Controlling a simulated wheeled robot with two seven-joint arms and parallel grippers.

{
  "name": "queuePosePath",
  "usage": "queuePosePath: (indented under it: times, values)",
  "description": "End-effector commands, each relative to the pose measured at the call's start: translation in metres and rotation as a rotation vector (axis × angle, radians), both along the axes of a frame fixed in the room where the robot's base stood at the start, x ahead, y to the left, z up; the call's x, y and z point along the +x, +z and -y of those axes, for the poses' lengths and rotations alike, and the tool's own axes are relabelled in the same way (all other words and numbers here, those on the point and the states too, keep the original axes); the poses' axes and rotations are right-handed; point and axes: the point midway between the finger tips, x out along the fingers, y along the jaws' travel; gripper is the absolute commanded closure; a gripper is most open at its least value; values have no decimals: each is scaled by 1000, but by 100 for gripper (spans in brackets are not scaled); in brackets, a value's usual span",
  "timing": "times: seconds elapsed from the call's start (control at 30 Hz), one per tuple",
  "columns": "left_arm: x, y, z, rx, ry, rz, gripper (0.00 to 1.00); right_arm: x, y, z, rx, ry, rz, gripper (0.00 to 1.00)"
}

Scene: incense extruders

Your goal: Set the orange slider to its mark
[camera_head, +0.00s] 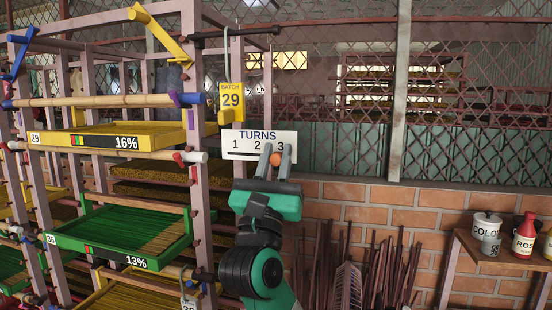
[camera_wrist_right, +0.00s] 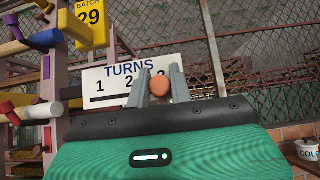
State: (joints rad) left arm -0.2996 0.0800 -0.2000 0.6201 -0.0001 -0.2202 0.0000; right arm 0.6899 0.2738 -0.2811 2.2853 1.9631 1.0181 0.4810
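The orange slider (camera_head: 275,158) shows as a round knob in front of the white TURNS board (camera_head: 229,140), which reads 1, 2, 3. In the head view it appears below and between the 2 and the 3, closer to the 3. My right gripper (camera_head: 275,156) has one finger on each side of the knob, and the knob fills the narrow gap. The wrist view shows the same orange knob (camera_wrist_right: 160,84) between the fingers, partly covering the 3 end of the board (camera_wrist_right: 100,87). My left gripper is out of view.
A yellow BATCH 29 tag (camera_head: 231,98) hangs above the board. The rack to the left holds a yellow tray (camera_head: 85,138) reading 16% and a green tray (camera_head: 70,240) reading 13%. A wooden shelf (camera_head: 490,250) with containers stands at the right, before a brick wall.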

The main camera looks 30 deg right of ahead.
Motion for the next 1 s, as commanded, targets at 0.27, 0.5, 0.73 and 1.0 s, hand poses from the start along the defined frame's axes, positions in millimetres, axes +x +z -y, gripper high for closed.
queuePosePath:
  times: [0.27,0.5,0.73,1.0]
  values:
    - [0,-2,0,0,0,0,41,6,-1,-4,2,-1,-1,100]
    - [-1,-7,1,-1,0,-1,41,30,-1,-26,2,1,-1,100]
    - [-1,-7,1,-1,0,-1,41,35,-1,-30,-1,1,-1,100]
    - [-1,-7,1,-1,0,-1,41,35,-1,-30,0,1,-1,59]
